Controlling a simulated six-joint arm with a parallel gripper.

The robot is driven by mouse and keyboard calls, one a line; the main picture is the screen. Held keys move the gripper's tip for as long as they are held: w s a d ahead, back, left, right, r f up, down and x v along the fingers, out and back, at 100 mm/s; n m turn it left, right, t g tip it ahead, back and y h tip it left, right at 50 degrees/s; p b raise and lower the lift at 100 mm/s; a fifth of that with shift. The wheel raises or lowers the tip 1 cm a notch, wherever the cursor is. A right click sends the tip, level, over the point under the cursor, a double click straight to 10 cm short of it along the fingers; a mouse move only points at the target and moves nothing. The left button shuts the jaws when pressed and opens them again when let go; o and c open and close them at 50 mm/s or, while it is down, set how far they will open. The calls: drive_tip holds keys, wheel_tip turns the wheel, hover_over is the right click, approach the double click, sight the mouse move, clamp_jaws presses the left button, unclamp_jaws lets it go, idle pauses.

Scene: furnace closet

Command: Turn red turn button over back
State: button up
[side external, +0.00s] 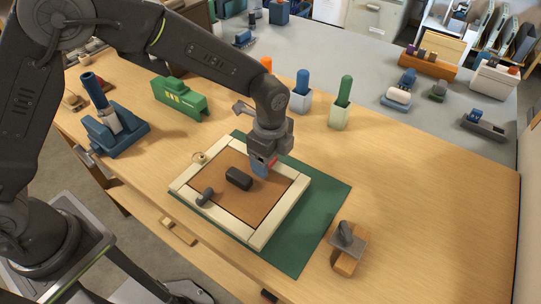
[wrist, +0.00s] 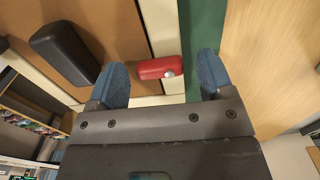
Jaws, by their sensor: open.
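The red turn button (wrist: 158,68) is a short rounded bar with a silver screw near its right end in the wrist view. It lies crosswise on the cream frame (side external: 285,210), its left end near the edge of the brown panel (side external: 262,201). In the side view only a bit of red (side external: 271,162) shows beside my fingers. My gripper (wrist: 163,72) is open, its blue fingers on either side of the red button with gaps.
A black block handle (side external: 238,178) sits on the panel. A green mat (side external: 325,197) lies underneath. A wooden block with a grey top (side external: 348,250) stands front right; the right table is clear.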

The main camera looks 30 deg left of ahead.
wheel_tip(320, 180, up, 14)
idle(0.6)
drive_tip(key=s+a+r+n+t, duration=0.3)
drive_tip(key=s+a+r+n, duration=0.5)
drive_tip(key=a, duration=0.3)
drive_tip(key=s+a+n+t, duration=0.1)
drive_tip(key=s+a+n, duration=0.2)
drive_tip(key=s+n, duration=0.2)
drive_tip(key=s+a+f+n+t, duration=0.1)
drive_tip(key=s+a+n, duration=0.3)
drive_tip(key=s, duration=0.4)
drive_tip(key=shift+s+n+t, duration=0.2)
drive_tip(key=shift+n+t, duration=0.1)
drive_tip(key=shift+n, duration=0.3)
